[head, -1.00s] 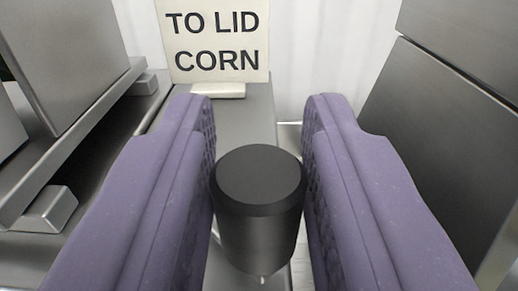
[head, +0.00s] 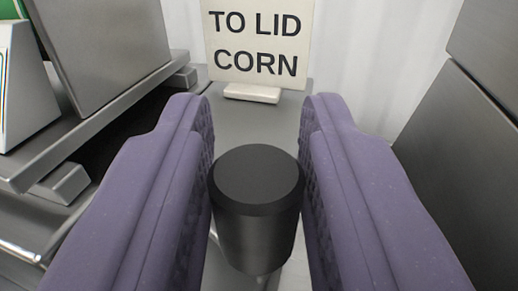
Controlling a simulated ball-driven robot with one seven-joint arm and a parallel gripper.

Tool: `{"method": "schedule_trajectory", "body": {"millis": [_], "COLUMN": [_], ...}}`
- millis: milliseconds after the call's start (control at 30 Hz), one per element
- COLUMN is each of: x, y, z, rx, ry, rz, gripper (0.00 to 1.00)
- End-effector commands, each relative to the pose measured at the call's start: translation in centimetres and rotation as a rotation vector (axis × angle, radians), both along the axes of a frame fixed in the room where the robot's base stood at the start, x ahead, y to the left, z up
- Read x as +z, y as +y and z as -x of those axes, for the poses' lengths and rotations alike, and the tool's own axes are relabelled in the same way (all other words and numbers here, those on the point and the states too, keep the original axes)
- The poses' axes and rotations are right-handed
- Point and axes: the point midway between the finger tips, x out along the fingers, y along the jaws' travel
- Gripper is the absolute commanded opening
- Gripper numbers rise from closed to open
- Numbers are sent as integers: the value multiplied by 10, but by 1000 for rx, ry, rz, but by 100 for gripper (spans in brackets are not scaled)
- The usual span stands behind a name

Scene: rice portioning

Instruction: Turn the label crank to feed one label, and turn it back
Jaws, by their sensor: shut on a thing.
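A black, round knob, which looks like the handle of the label crank (head: 257,205), stands upright between the two purple fingers of my gripper (head: 256,190). My gripper is shut on this knob, with one textured pad on each side of it. The crank's arm and the label feeder's body are mostly hidden below the knob and behind my fingers. I see no label.
A white sign reading "TO LID CORN" (head: 258,45) stands on a grey metal surface (head: 245,120) ahead. A metal housing (head: 100,45) stands on a ledge at left, and metal panels (head: 470,120) rise at right. A white curtain hangs behind.

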Motion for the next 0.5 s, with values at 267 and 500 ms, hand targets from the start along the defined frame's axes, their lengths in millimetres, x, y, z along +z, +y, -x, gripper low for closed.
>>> {"method": "schedule_trajectory", "body": {"millis": [267,500], "x": [0,1], "y": [0,-1], "z": [0,7], "rx": [0,-2], "ry": [-1,1], "rz": [0,0], "gripper": [51,51]}}
